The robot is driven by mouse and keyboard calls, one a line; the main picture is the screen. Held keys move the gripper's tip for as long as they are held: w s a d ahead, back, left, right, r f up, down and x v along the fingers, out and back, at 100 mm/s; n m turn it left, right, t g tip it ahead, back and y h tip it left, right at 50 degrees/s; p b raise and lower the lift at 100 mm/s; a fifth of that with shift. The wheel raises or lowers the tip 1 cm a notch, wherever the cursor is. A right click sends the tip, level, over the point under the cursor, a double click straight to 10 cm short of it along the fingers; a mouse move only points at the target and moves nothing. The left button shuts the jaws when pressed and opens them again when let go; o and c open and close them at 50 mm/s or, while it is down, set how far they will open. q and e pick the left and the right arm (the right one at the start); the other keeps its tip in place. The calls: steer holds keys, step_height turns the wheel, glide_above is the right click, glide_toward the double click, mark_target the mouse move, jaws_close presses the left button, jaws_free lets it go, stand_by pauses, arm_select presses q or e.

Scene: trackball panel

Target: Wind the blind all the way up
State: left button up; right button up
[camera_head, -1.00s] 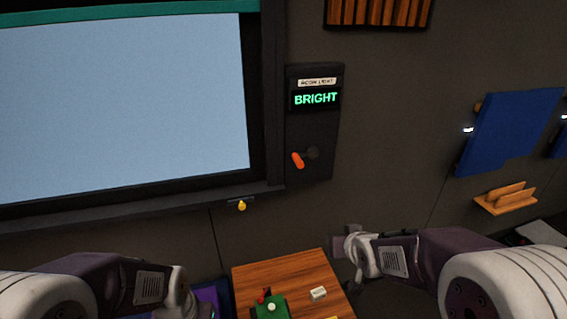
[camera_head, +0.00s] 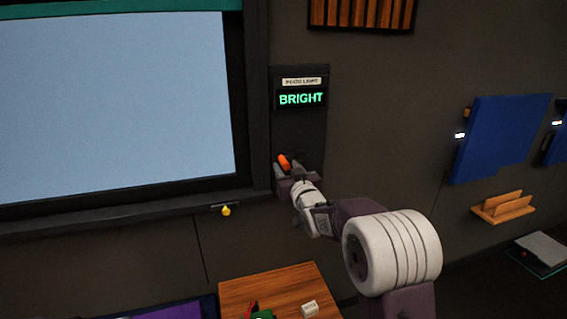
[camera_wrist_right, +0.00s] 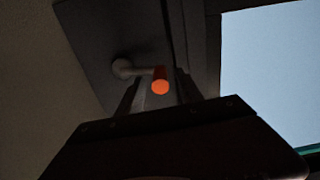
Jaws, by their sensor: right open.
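The teal blind (camera_head: 120,7) shows as a strip along the top of the bright window (camera_head: 110,100). A dark wall panel (camera_head: 299,130) beside the window has a display (camera_head: 301,98) reading BRIGHT. Its crank has an orange knob (camera_head: 284,162); in the right wrist view the knob (camera_wrist_right: 160,87) and its grey arm (camera_wrist_right: 135,70) show. My right gripper (camera_head: 286,170) is open at the crank, its fingers (camera_wrist_right: 156,95) on either side of the orange knob. I cannot tell whether they touch it. My left gripper is out of view.
A yellow knob (camera_head: 226,210) sits under the window ledge. Blue panels (camera_head: 503,138) and a wooden shelf holder (camera_head: 503,207) are on the right wall.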

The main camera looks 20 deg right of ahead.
steer(key=shift+w, duration=1.6)
steer(key=shift+c, duration=0.3)
jaws_close()
